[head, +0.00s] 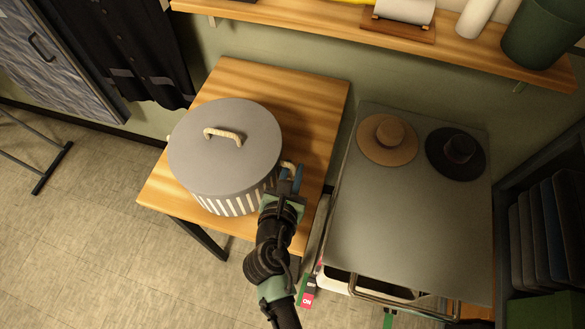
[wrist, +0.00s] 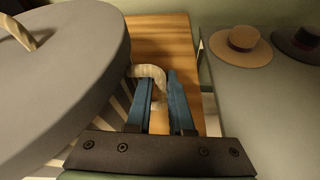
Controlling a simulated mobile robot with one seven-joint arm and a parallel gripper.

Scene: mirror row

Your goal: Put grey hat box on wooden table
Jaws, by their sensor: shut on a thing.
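The grey hat box (head: 221,160) is round, with a flat grey lid, a rope handle on top and striped sides. It is over the wooden table (head: 310,108), and I cannot tell whether its base touches the top. My gripper (head: 290,174) is at the box's right side, shut on its rope side handle. In the wrist view the blue fingers (wrist: 166,98) are on either side of the pale rope loop (wrist: 150,75), with the lid (wrist: 65,75) filling the left. The box's underside is hidden.
A grey cabinet or cart (head: 405,210) stands to the right, with a tan hat (head: 388,138) and a dark hat (head: 456,152) on top. A wooden shelf (head: 480,50) runs along the wall above. Dark clothing (head: 125,50) hangs at the upper left. Bare floor (head: 90,230) lies to the left.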

